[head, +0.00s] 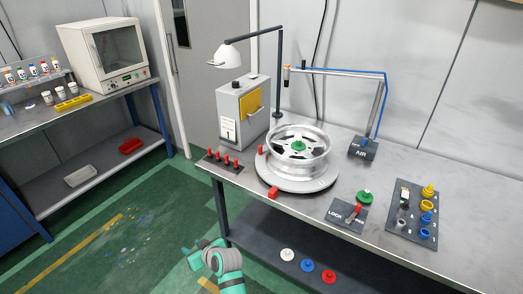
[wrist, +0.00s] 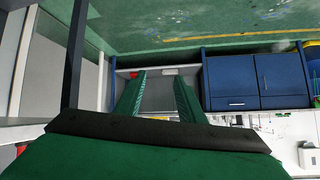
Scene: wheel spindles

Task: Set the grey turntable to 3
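The grey turntable (head: 304,185) is a flat round plate on the workbench, with a silver wheel rim (head: 318,167) lying on top of it. A green knob (head: 299,146) sits at the hub of the rim. A red block (head: 273,193) is at the turntable's front edge, and a small red piece (head: 260,150) stands at its back left. No number marks are readable on the turntable. My gripper (wrist: 158,85) shows two green fingers spread apart with nothing between them. My arm is low in front of the bench in the head view, away from the turntable.
A LOCK lever panel (head: 347,215) and a board of coloured plugs (head: 412,212) lie right of the turntable. Red pegs (head: 226,161) stand on its left. A lamp (head: 224,55) and an AIR arm (head: 363,148) stand behind. White, blue and red discs lie on the lower shelf.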

